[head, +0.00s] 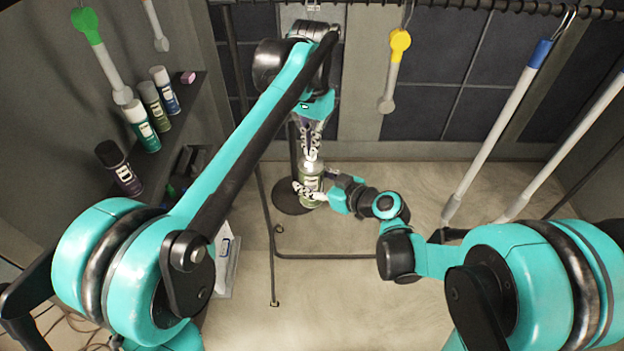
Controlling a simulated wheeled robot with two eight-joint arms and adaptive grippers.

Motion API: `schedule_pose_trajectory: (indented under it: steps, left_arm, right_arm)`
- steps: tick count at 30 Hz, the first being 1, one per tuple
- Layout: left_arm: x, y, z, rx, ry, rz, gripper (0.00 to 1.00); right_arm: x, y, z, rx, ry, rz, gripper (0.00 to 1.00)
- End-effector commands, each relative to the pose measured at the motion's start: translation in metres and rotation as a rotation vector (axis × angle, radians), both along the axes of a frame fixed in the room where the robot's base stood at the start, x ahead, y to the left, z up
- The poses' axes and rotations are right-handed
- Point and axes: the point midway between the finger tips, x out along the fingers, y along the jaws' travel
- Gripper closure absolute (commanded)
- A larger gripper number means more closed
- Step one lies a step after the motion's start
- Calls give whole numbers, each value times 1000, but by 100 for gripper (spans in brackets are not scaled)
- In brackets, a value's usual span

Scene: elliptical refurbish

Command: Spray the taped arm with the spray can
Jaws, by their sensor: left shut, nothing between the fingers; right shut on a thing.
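A green spray can (312,187) with a pale top stands upright in the middle of the view, held off to the side by my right gripper (304,190), which is shut on it. My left gripper (312,150) points down just above the can's top, its fingers together and empty; I cannot tell whether it touches the top. Grey arm pieces hang around: one with a yellow end (400,40), one with a green end (87,25), and a long one with a blue end (541,54).
Several other cans, including a dark one (118,166), stand on the left shelf (150,185). A dark rail (480,6) runs across the top. A thin dark stand frame (320,256) and a round dark base (288,196) are below the can. Pale floor lies open at the centre.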

Motion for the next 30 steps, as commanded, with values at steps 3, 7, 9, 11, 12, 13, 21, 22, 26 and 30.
schedule_pose_trajectory:
  steps: [3,7,9,11,12,13,21,22,26,30]
  left_arm:
    - [0,0,-1,0,0,0,100]
    - [0,0,1,0,0,0,100]
    - [0,0,5,0,0,0,100]
    - [0,0,12,0,0,0,100]
    - [0,0,16,0,0,0,100]
    - [0,0,19,0,0,0,100]
    - [0,0,45,0,0,0,100]
    - [0,0,46,0,0,0,100]
    - [0,0,50,0,0,0,100]
    - [0,0,50,0,0,0,100]
  right_arm:
    - [1,0,1,3,-1,-2,80]
    - [1,0,1,3,-1,-2,80]
    - [1,0,1,3,-1,-2,80]
    - [1,0,1,3,-1,-2,80]
    - [1,0,1,2,0,-2,80]
    - [1,0,1,2,0,-2,80]
    - [0,0,1,2,-1,-1,80]
    - [0,0,1,2,-1,-1,80]
    - [0,0,1,2,-1,-1,80]
    - [0,0,1,2,-1,-1,80]
